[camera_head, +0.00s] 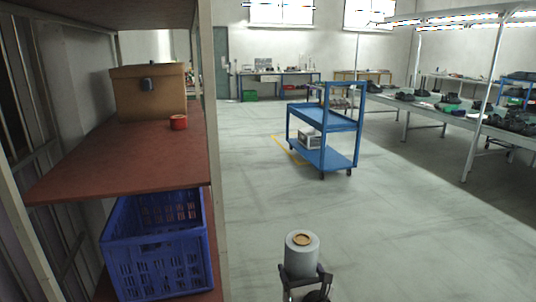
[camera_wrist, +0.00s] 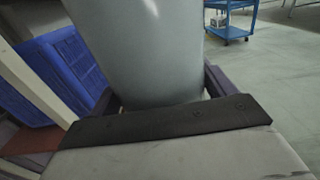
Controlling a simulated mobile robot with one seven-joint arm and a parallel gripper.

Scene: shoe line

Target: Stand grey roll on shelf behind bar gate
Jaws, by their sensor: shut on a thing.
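The grey roll (camera_head: 301,262) is upright in my gripper (camera_head: 305,276), with a tan, round centre on its top. In the wrist view the roll (camera_wrist: 155,50) fills the upper middle, with my gripper's (camera_wrist: 160,97) dark fingers on both sides of it. The gripper is shut on the roll and holds it out over the aisle, right of the shelf. The shelf (camera_head: 75,178) has a red-brown board at the left, with bare room at its front. I cannot make out a bar gate in either view; pale uprights stand at the shelf's edge.
A pale upright (camera_head: 212,150) edges the shelf. A blue cart (camera_head: 325,125) stands beyond open floor.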

